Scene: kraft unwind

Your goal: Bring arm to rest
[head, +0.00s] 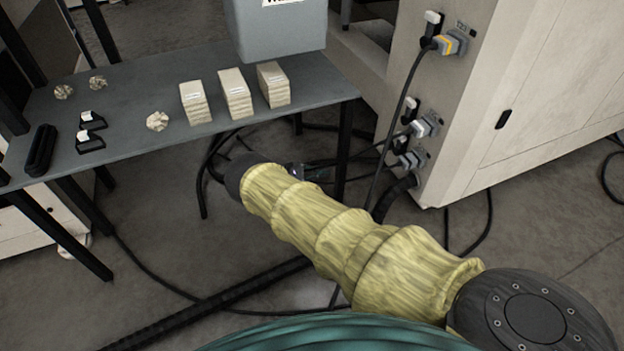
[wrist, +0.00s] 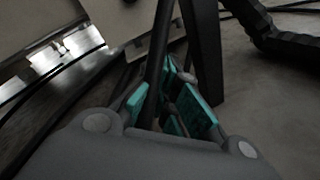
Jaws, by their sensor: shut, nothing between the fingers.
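My arm, in a yellow ribbed sleeve, reaches from the lower right toward the table in the head view. My gripper (head: 312,173) shows only in small part past the dark wrist, low beside the table's front right leg (head: 344,140). In the wrist view my gripper (wrist: 172,105) has its teal-padded fingers drawn together, with nothing held. A dark leg (wrist: 205,60) stands just past the fingers. A thin dark upright strip overlaps the left finger in the picture; I cannot tell whether it touches.
The grey table (head: 130,80) bears stacks of kraft pieces (head: 235,93), crumpled balls (head: 157,121), small black holders and a grey bin (head: 275,30). A beige cabinet (head: 530,80) with plugged cables stands right. Cables hang near my gripper and cross the floor. Open floor lies at far right.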

